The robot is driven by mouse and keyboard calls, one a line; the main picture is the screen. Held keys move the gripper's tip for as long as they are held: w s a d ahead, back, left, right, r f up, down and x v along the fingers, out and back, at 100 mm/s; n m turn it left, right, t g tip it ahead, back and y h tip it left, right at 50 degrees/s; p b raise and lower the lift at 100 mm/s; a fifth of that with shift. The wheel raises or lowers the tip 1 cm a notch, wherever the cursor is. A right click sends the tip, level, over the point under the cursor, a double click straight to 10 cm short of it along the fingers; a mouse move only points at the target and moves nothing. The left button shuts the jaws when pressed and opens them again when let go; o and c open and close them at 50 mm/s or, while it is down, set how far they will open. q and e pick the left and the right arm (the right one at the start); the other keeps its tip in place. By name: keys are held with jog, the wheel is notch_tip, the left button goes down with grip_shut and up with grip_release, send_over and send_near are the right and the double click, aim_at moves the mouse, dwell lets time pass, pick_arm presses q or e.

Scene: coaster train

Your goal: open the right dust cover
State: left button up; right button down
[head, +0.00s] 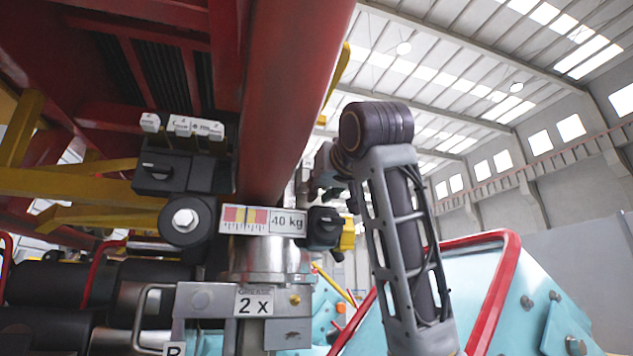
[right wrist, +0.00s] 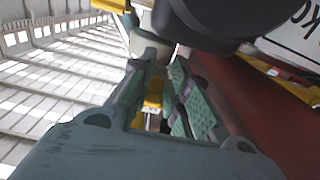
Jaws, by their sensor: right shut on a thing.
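The right dust cover (head: 323,228) is a black part beside the 40 kg label on the right of the metal column, with a yellow piece next to it. In the right wrist view a dark rounded part (right wrist: 205,22) sits at the top, beside the fingertips. My right gripper (head: 326,188) is just above the cover in the head view, partly hidden by my arm. In the right wrist view my right gripper (right wrist: 152,52) is shut on a small part of the cover at its fingertips; the exact contact is hard to see. My left gripper is not in view.
A thick red beam (head: 285,90) runs down to the column (head: 270,258), close to my right gripper. A label plate (head: 262,220) reads 40 kg. A light-blue, red-edged panel (head: 530,300) stands at right.

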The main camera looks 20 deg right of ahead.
jog(key=shift+w+f, duration=0.15)
jog(key=shift+f, duration=0.35)
jog(key=c, duration=1.3)
grip_release()
jog(key=shift+r, duration=0.1)
jog(key=s, duration=1.2)
jog(key=shift+d, duration=0.2)
